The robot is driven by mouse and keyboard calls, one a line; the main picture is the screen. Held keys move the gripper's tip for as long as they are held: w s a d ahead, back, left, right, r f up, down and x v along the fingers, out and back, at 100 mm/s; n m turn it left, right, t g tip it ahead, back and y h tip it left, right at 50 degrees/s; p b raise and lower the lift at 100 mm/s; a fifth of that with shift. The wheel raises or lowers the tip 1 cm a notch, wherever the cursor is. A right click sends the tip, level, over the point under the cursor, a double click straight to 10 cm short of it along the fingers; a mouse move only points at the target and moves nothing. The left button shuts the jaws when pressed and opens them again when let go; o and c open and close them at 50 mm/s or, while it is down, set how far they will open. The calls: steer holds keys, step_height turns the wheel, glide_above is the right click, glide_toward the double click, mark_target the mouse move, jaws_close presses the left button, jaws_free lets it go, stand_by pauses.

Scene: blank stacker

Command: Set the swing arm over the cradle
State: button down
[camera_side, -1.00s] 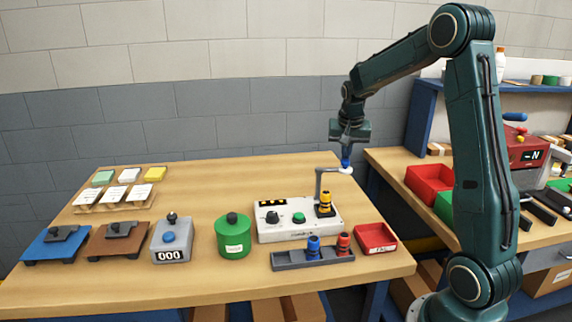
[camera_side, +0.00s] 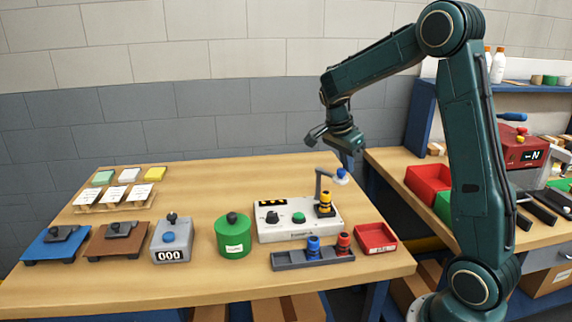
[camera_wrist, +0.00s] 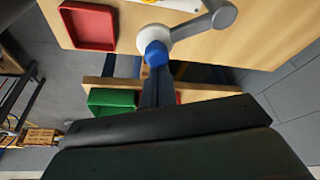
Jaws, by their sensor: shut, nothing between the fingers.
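The swing arm (camera_side: 318,187) is a grey post with a short horizontal arm, standing at the right end of a white control box. Its free end carries a white disc with a blue knob (camera_side: 341,172), pointing right and toward the side camera. In the wrist view, the grey arm (camera_wrist: 205,23) and blue knob (camera_wrist: 156,53) are just beyond my fingers. My gripper (camera_side: 347,162) is shut and empty, tilted, close by the knob; I cannot tell whether they touch. A yellow-and-black piece (camera_side: 325,203) stands upright on the box beside the post. I cannot clearly make out the cradle.
The white control box (camera_side: 285,232) has a dark dial and green button. In front is a grey rack (camera_side: 290,262) with blue and red pieces. A red tray (camera_side: 375,238) is right, a green canister (camera_side: 233,236) left. The table behind the box is clear.

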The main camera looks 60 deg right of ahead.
steer(key=a+m, duration=0.2)
steer(key=shift+w+a+m+g, duration=0.1)
steer(key=shift+w+m+g, duration=0.05)
steer(key=shift+m+g, duration=0.25)
steer(key=shift+w+a+m+g+y, duration=0.15)
steer(key=shift+a+m+y, duration=0.1)
steer(key=shift+a+m, duration=0.25)
steer(key=shift+w+a+m+g+y, duration=0.15)
steer(key=shift+a+m+y, duration=0.1)
steer(key=shift+m, duration=0.45)
steer(key=shift+w+a, duration=0.25)
steer(key=shift+a, duration=0.3)
step_height(320, 180, up, 9)
glide_above(340, 183)
steer(key=shift+w+a+r, duration=0.15)
steer(key=shift+w+a, duration=0.2)
